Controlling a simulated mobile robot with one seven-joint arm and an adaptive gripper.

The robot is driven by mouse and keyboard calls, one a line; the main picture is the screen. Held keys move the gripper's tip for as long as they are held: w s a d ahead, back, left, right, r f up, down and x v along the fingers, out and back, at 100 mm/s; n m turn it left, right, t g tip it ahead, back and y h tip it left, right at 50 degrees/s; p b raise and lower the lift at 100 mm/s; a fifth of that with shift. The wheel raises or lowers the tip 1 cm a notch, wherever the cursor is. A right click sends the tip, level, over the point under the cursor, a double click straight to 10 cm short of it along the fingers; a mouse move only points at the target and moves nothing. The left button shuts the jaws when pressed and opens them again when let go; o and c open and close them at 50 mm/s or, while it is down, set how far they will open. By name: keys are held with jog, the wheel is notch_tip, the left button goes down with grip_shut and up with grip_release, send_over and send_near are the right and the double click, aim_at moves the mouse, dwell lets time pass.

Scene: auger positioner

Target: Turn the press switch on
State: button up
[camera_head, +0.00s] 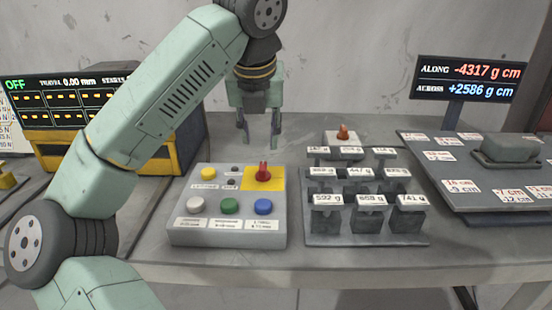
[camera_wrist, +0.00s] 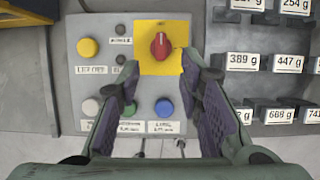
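A grey control box (camera_head: 228,240) stands on the bench and also shows in the wrist view (camera_wrist: 85,60). A red rotary knob (camera_head: 263,171) on a yellow plate sits at its upper right; in the wrist view the knob (camera_wrist: 161,45) points up the picture. The task's press switch is probably this knob; no label on it can be read. My gripper (camera_head: 260,140) is open and empty, pointing down above and behind the box, apart from the knob. In the wrist view its fingers (camera_wrist: 160,78) spread to either side below the knob.
The box also carries yellow, white, green and blue buttons (camera_head: 263,206). A rack of labelled weights (camera_head: 368,235) stands close on its right. A tilted board (camera_head: 480,205) and a readout (camera_head: 470,80) are further right. A machine (camera_head: 75,100) showing OFF is at left.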

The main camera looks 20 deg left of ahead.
aim_at(263, 165)
jog(key=x, duration=1)
jog(key=shift+c, duration=0.5)
jog(key=shift+r, duration=0.1)
grip_shut()
